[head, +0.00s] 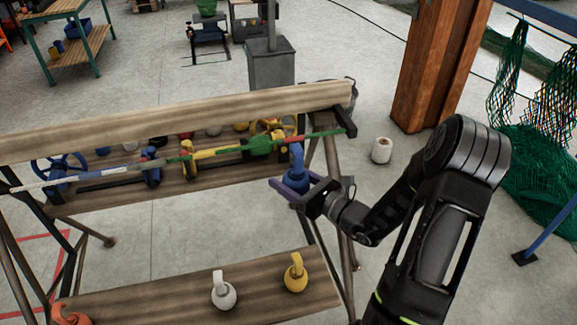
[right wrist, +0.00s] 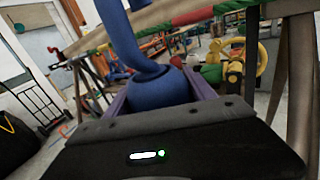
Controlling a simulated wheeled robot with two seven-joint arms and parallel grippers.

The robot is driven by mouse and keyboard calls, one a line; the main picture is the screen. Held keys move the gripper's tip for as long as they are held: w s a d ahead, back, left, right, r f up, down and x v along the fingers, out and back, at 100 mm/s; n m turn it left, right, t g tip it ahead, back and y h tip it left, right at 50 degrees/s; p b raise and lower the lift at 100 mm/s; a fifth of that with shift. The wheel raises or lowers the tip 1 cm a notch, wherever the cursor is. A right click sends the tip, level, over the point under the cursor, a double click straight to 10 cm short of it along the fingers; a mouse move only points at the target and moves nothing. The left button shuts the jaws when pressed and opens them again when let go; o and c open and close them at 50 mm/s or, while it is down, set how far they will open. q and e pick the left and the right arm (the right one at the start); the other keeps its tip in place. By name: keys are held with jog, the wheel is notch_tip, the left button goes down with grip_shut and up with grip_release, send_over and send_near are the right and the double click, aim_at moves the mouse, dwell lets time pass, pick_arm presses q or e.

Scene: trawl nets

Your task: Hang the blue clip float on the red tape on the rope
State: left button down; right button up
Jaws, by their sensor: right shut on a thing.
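The blue clip float (head: 297,170) is in my right gripper (head: 293,188), with its hook pointing up. My right gripper is shut on the float's round body, which fills the middle of the right wrist view (right wrist: 160,92). The rope (head: 215,152) runs across the rack with bands of coloured tape. A red tape (head: 291,138) shows near its right end, just above the float's hook; a red band also shows in the right wrist view (right wrist: 190,17). I cannot tell whether the hook touches the rope. My left gripper is not in view.
A green float (head: 258,145), a yellow float (head: 187,160) and a blue float (head: 151,168) are at the rope to the left. White (head: 222,291), yellow (head: 295,273) and orange (head: 72,316) floats stand on the lower shelf (head: 170,303). A wooden beam (head: 180,118) lies behind the rope.

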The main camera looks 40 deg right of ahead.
jog(key=shift+w, duration=0.1)
dwell(0.3)
jog(key=w+d+f+b, duration=0.3)
jog(key=w+b, duration=0.1)
jog(key=w, duration=0.4)
jog(key=shift+w, duration=0.2)
dwell(0.7)
jog(key=shift+r, duration=0.1)
jog(key=o, duration=1.5)
